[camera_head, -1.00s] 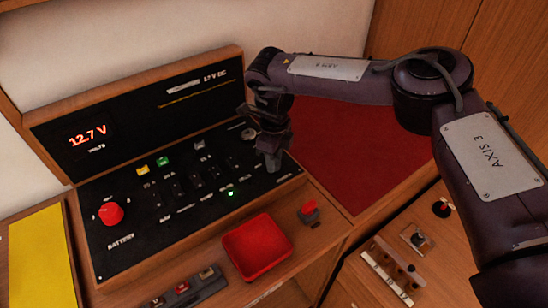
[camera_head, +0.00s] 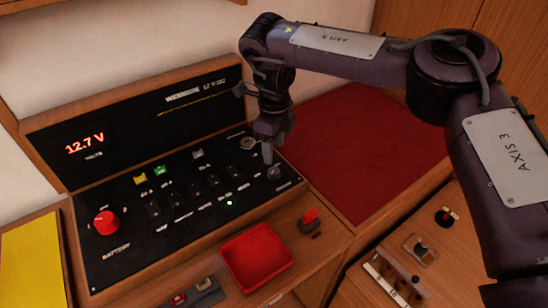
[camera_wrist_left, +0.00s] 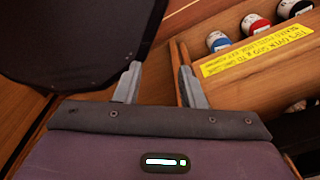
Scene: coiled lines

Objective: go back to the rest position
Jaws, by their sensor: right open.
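My right gripper (camera_head: 274,145) hangs fingers-down over the right end of the black switch panel (camera_head: 160,203). Its jaws are open and I see nothing between them. A small grey knob (camera_head: 274,173) shows just below the fingertips; I cannot tell for sure whether they touch. My left gripper (camera_wrist_left: 160,86) shows only in the left wrist view. Its two fingers are apart with nothing between them, in front of a wooden surface. The left arm is out of the head view.
The panel carries a red battery knob (camera_head: 106,222) and a 12.7 V display (camera_head: 86,143). A red tray (camera_head: 288,250) and a red switch (camera_head: 309,219) stand in front. A red mat (camera_head: 370,150) lies right. A yellow-labelled wooden rack (camera_wrist_left: 256,52) with bottles is near the left gripper.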

